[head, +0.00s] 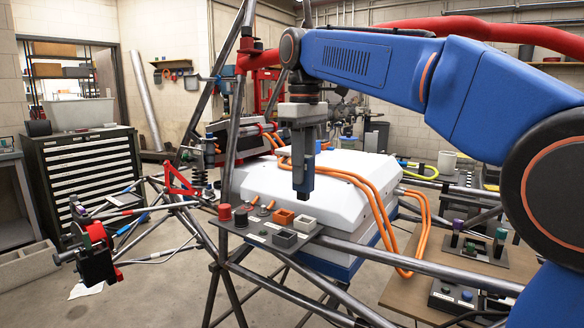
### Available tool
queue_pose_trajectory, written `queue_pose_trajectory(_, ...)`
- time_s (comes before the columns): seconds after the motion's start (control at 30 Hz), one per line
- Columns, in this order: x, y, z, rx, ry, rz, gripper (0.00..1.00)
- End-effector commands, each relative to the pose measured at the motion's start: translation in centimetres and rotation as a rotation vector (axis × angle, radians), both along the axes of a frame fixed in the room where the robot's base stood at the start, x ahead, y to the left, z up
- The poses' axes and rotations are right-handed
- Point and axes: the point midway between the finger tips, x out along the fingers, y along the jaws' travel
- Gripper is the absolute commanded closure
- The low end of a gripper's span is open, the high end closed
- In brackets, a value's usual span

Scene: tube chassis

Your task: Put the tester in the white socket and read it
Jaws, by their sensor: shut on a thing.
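My gripper (303,150) points straight down over the tube chassis and is shut on the tester (303,182), a small dark blue-grey block held upright. The jaws hide part of the tester. A small grey panel (262,241) on the chassis tubes lies below it. The panel bears a white socket (305,224), an orange socket (283,216) and a grey socket (285,238). In the picture, the tester's lower end shows a little above the white socket, apart from it. I cannot tell how far in depth. No reading on the tester can be made out.
Steel tubes cross around the panel. A wooden board (400,295) with coloured-top parts (500,234) stands at the right.

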Motion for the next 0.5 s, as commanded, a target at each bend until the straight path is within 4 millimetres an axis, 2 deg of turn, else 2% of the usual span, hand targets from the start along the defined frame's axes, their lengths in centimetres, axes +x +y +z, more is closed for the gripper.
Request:
queue_pose_trajectory(0.27, 0.6, -0.6, -1.3, -0.001, 0.001, 0.001, 1.0)
queue_pose_trajectory(0.5, 0.6, -0.6, -3.5, 0.0, 0.001, 0.001, 1.0)
